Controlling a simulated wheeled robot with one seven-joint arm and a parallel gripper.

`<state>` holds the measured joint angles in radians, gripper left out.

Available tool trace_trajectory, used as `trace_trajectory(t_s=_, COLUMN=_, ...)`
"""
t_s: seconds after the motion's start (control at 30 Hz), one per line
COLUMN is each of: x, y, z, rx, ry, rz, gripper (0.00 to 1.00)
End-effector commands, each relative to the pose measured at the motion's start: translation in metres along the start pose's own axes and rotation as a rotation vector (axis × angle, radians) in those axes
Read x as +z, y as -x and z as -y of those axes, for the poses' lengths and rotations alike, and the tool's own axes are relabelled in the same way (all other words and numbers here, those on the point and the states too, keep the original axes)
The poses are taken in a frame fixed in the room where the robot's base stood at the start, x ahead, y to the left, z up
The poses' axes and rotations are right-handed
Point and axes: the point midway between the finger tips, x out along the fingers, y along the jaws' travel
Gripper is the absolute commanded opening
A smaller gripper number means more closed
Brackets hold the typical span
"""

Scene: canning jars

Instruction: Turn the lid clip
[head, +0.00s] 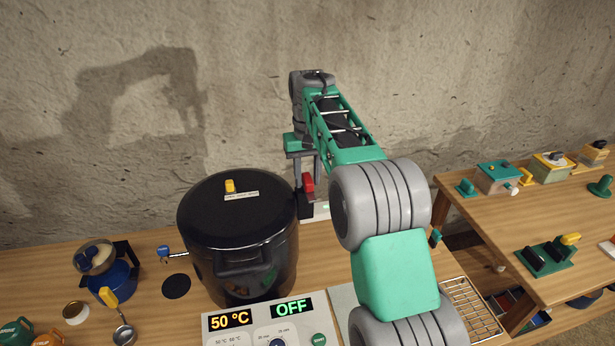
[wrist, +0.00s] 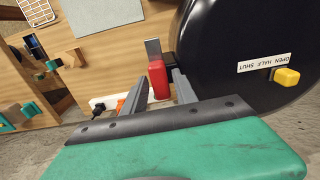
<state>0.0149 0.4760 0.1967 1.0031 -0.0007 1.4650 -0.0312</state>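A black lidded pot (head: 238,255) stands on the wooden bench. A red upright piece (head: 308,183) with a metal plate at one end is at the right side of its rim; it looks like the lid clip, and it also shows in the wrist view (wrist: 158,80). My gripper (wrist: 160,78) is open, with its two grey fingers on either side of the red piece. A gap shows between each finger and the piece in the wrist view. In the head view my gripper (head: 307,168) is above and around the red piece, partly hidden by my arm.
A yellow knob (head: 230,186) sits on the lid beside a label reading open, half, shut. A control panel (head: 255,330) reading 50 °C and OFF is in front. A blue pot (head: 115,285) and a ladle (head: 124,335) are left. A second table (head: 500,220) is right.

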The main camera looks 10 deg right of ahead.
Motion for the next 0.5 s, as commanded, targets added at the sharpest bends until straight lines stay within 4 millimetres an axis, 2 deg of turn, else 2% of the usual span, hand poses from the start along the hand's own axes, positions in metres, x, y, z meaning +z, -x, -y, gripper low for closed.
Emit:
trace_trajectory(t_s=0.1, x=0.000, y=0.000, z=0.000, rx=0.000, ry=-0.001, rz=0.000, gripper=0.44)
trace_trajectory(t_s=0.33, x=0.000, y=0.001, z=0.000, rx=0.000, ry=-0.002, rz=0.000, gripper=0.44)
trace_trajectory(t_s=0.5, x=-0.001, y=0.021, z=0.000, rx=0.000, ry=-0.002, rz=-0.003, gripper=0.44)
